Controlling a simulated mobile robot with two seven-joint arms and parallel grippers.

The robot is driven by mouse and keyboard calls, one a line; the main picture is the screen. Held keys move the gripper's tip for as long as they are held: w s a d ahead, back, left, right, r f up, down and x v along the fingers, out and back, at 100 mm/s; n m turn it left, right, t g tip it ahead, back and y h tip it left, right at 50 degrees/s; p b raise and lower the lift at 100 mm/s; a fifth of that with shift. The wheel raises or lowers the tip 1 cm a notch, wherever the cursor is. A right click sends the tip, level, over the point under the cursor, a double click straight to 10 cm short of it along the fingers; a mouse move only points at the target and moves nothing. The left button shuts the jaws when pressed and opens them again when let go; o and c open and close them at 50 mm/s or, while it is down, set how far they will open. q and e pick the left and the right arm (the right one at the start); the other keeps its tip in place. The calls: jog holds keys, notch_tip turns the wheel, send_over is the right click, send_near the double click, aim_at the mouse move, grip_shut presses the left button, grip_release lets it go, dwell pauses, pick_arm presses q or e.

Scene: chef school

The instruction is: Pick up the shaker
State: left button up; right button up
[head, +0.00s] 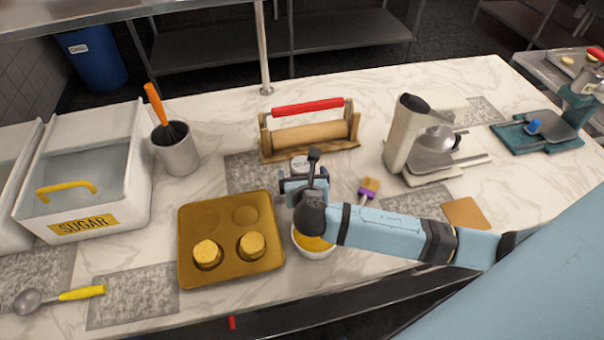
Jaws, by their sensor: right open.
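A small shaker with a light grey top (299,162) stands on the marble counter, in front of the rolling pin stand. Its lower part is hidden behind my right gripper. My right gripper (292,181) is just in front of the shaker, with its arm coming in from the right. The gripper is open, and I cannot tell whether its fingers are around the shaker or short of it. My left gripper is not in view.
A rolling pin on a wooden stand (308,132) is close behind. A muffin tin (228,279) is left, a white bowl (316,253) lies under my right wrist, and a purple-and-tan brush (368,188) and a stand mixer (398,135) are right.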

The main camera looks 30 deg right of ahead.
jog(key=shift+w+d+f, duration=0.1)
jog(key=shift+w, duration=0.15)
jog(key=c, duration=1.1)
